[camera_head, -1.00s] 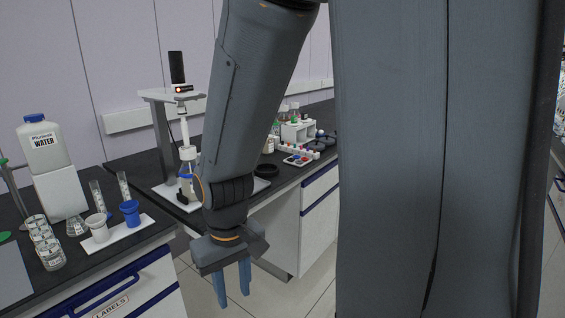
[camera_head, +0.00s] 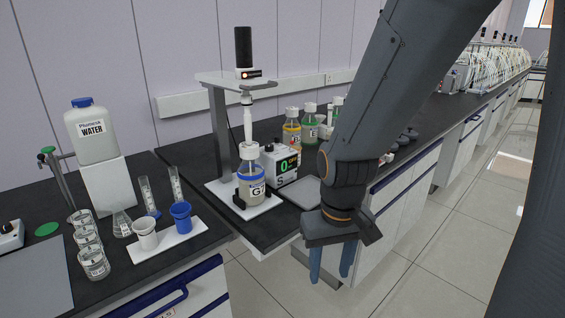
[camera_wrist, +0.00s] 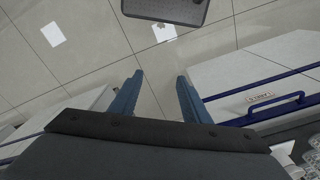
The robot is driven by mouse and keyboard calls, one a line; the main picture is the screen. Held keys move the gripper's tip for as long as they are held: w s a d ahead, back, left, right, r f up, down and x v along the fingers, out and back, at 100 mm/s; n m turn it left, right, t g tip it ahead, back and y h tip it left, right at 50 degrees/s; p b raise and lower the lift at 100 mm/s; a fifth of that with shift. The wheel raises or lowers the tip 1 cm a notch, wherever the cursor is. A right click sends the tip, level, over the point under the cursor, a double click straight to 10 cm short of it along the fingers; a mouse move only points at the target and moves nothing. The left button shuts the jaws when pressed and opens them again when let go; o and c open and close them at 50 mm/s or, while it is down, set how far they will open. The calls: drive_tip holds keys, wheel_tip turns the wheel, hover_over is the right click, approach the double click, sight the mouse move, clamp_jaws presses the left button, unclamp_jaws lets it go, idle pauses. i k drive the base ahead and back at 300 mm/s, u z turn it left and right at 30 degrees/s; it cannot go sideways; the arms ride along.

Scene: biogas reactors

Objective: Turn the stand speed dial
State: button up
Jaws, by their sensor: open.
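The grey stand (camera_head: 219,125) is on the black bench left of centre in the head view. Its top plate bears a black motor (camera_head: 243,47) with a small white control box below it, where an orange-lit round spot (camera_head: 249,74) shows; I cannot tell whether this is the speed dial. A bottle marked G (camera_head: 250,184) with a blue band stands on the stand's white base, under the shaft. My gripper (camera_head: 330,264) is open and empty, pointing down in front of the bench, right of and below the stand. The wrist view shows its two blue fingers apart (camera_wrist: 157,97) over the floor.
A box with a green 0 display (camera_head: 283,164) stands right of the bottle. Several capped bottles (camera_head: 309,124) are behind it. At left are a water jug (camera_head: 92,133), beakers (camera_head: 88,242) and a blue cup (camera_head: 181,217). The floor (camera_head: 430,260) at right is clear.

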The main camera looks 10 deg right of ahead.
sight(267, 147)
drive_tip(key=z, duration=0.65)
drive_tip(key=i, duration=0.9)
